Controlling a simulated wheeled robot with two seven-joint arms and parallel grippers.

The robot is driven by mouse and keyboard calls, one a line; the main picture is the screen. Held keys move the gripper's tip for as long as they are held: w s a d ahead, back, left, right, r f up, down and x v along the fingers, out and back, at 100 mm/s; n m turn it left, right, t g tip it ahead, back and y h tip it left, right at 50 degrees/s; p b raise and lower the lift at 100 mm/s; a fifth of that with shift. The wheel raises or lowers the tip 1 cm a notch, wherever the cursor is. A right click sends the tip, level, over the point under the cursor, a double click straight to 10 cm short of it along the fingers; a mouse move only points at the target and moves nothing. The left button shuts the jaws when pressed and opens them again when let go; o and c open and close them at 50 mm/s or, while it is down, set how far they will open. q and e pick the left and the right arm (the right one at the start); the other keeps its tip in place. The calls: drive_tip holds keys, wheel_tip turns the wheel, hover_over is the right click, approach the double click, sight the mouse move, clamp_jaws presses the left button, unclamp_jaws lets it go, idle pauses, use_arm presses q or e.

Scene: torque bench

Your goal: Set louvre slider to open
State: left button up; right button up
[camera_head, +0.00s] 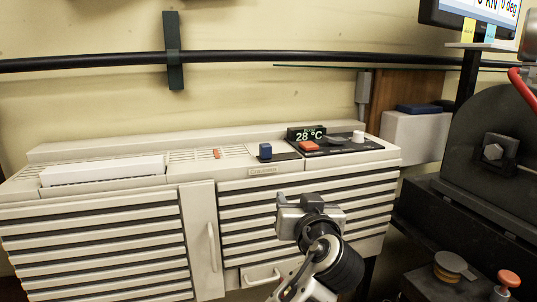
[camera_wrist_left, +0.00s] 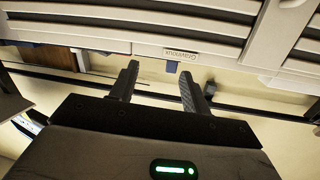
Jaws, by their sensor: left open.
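A pale cabinet unit (camera_head: 110,190) with slatted louvre fronts stands against the wall. A small blue knob (camera_head: 265,151) stands on a dark strip on its top, above a small label plate (camera_head: 263,170); I cannot tell for certain that this is the louvre slider. In the left wrist view the blue knob (camera_wrist_left: 173,66) shows beyond and between the fingers, apart from them. My left gripper (camera_head: 298,198) is open and empty in front of the louvred front, below and right of the knob. My right gripper is out of view.
A black panel right of the knob carries a red button (camera_head: 309,146), a display reading 28 °C (camera_head: 305,133) and a pale knob (camera_head: 358,137). A small orange mark (camera_head: 217,153) sits on the top grille. Dark machinery (camera_head: 480,150) stands at the right. A black pipe (camera_head: 100,61) crosses the wall.

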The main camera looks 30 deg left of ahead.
sight(267, 150)
use_arm(q)
wheel_tip(267, 150, up, 6)
drive_tip(key=a+f+n+g+y, duration=0.1)
drive_tip(key=a+n+y, duration=0.1)
drive_tip(key=n, duration=0.1)
drive_tip(key=p+x, duration=0.1)
drive_tip(key=x, duration=0.4)
drive_tip(key=p+x, duration=0.1)
drive_tip(key=x, duration=0.4)
drive_tip(key=p+x, duration=0.1)
drive_tip(key=x, duration=0.3)
drive_tip(key=shift+w+a+r, duration=0.25)
drive_tip(key=shift+a+r, duration=0.05)
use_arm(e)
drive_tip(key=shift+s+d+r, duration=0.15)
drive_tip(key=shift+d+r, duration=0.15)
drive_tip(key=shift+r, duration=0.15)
